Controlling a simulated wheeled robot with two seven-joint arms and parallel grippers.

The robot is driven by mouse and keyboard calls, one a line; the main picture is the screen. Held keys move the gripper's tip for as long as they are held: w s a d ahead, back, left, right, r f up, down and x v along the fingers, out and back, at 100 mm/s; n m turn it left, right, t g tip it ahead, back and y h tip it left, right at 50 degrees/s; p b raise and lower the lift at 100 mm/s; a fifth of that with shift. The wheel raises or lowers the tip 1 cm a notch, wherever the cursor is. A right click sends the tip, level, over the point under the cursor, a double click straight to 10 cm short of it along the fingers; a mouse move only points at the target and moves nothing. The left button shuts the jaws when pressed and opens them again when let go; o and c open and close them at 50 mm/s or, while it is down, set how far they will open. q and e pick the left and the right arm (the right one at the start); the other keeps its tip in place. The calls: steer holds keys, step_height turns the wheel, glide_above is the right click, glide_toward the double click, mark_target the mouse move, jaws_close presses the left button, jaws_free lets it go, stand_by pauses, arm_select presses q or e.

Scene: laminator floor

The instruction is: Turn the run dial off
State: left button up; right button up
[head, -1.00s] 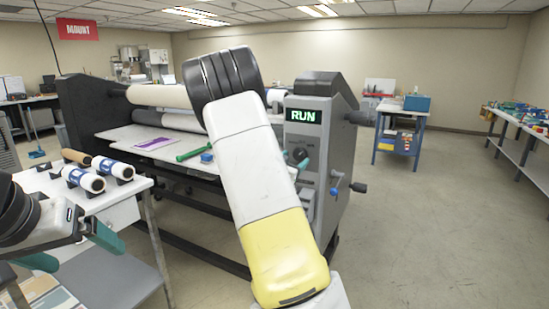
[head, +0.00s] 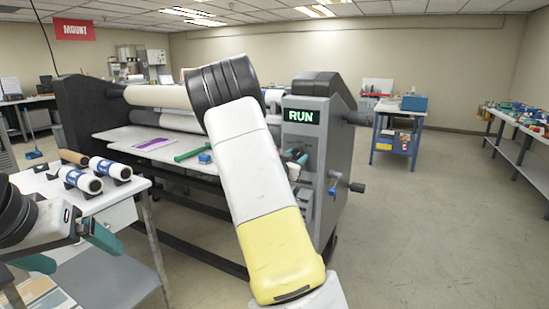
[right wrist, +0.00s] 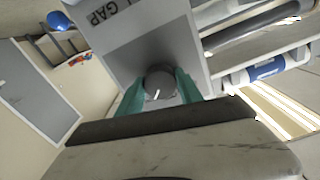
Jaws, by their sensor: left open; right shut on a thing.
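The run dial (right wrist: 160,81) is a dark round knob with a short white mark, on the grey control panel (right wrist: 150,50) of the laminator. In the right wrist view my right gripper (right wrist: 160,90) has its teal fingers on either side of the dial, shut on it. In the head view the right gripper (head: 297,165) is at the panel and mostly covers the dial. The display (head: 302,116) above it reads RUN in green. My left gripper (head: 70,249) is open and empty at the lower left, near the white table.
The laminator (head: 95,125) has a feed table (head: 120,136) with a purple sheet, a green bar and a blue block. Rolls (head: 80,180) lie on the white table (head: 125,190). The floor at right is clear.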

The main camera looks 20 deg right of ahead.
steer(key=n, duration=0.4)
steer(key=shift+n, duration=2.4)
steer(key=o, duration=1.4)
